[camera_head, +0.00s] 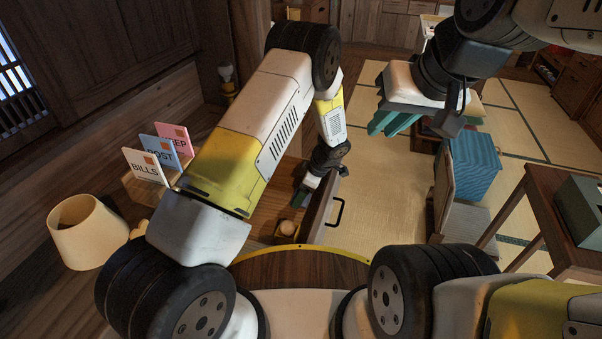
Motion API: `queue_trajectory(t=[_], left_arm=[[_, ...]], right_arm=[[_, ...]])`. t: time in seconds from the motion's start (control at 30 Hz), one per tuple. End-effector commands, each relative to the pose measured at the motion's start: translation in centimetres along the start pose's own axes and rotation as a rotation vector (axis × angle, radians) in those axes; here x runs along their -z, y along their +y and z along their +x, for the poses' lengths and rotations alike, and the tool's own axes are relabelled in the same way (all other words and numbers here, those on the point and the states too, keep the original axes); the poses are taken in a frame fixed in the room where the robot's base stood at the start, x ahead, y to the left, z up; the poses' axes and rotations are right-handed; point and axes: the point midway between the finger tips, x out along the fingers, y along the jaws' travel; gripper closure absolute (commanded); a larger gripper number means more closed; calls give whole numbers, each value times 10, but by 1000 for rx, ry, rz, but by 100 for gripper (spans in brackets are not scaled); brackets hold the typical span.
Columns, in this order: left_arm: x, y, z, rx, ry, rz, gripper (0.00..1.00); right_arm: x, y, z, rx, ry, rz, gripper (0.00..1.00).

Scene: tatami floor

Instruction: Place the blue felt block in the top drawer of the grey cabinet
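I cannot make out a small blue felt block for certain. A blue, fabric-textured block-like thing (474,165) stands at the right, below my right gripper in the picture. My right gripper (394,122) has teal fingers, spread apart with nothing seen between them, above the tatami. My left gripper (308,190) reaches down at an open wooden drawer (318,212) with a black handle; its fingers are small and partly hidden by my arm. A small round wooden thing (287,228) lies in the drawer. No cabinet that is clearly grey shows.
Cards marked BILLS (145,167), POST (160,152) and KEEP (174,141) stand in a holder at the left. A cream lampshade (88,232) is near them. A wooden table (545,205) with a grey-green box (582,208) stands at the right. Tatami (375,205) is clear in the middle.

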Motion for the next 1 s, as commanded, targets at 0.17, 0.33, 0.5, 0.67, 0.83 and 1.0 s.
queue_trajectory(t=[0.17, 0.33, 0.5, 0.67, 0.83, 1.0], left_arm=[[-1, 0, 2, 1, 1, 1, 24], [0, 0, 2, 1, 1, 1, 6], [0, 0, 2, 1, 1, 1, 6], [0, 0, -4, -1, 0, 1, 6], [0, 1, -32, -4, 0, 2, 6], [0, 0, -70, -3, 0, 0, 6]], right_arm=[[0, 0, 0, 0, 0, 0, 82], [0, 0, 0, 0, 0, 0, 82], [0, 0, 0, 0, 0, 0, 82], [0, 0, 0, 0, 0, 0, 82], [0, 0, 0, 0, 0, 0, 82], [0, 0, 0, 0, 0, 0, 82]])
